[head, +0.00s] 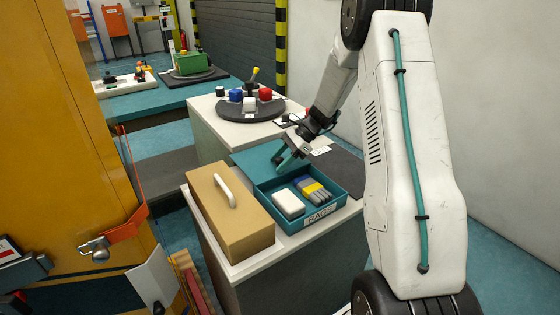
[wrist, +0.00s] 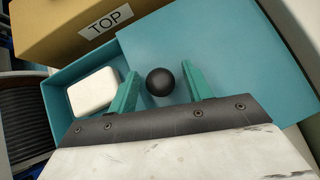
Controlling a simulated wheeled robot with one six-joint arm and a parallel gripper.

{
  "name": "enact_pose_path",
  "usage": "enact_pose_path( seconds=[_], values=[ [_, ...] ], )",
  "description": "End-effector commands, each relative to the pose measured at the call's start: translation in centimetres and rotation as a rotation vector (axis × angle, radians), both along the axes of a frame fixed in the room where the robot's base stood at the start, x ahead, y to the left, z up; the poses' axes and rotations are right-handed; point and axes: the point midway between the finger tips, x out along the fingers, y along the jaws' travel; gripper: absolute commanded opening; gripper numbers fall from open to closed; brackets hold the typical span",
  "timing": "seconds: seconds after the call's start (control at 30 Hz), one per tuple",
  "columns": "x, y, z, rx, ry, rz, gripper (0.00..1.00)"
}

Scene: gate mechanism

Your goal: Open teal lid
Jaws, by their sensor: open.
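The teal lid (head: 250,158) is a flat panel lying back from the open teal box (head: 334,211), which is labelled RAGS. In the wrist view the lid (wrist: 225,50) fills the upper right and leaves part of the box uncovered. A round black knob (wrist: 161,82) sits at the lid's edge nearest the opening. My gripper (wrist: 160,75) is open, with one teal finger on each side of the knob and visible gaps. In the head view my gripper (head: 288,160) is over the lid's front part; the knob is not clear there.
The box holds a white block (head: 288,203) and grey, blue and yellow cloths (head: 317,190). A tan case (head: 229,215) with a white handle stands close on the left. Behind is a dark round tray (head: 250,112) with coloured pieces. A pale wall is at right.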

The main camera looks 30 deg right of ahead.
Motion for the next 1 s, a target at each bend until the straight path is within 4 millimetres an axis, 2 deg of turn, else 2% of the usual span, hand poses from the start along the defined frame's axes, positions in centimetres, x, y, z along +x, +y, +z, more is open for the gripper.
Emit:
enact_pose_path(
  seconds=[0.5,1.0],
  values=[
    [-1.1,-5.0,5.1,-0.001,-0.002,-0.002,0.50],
    [-1.2,-5.3,5.4,0.000,0.000,0.000,0.50]
  ],
)
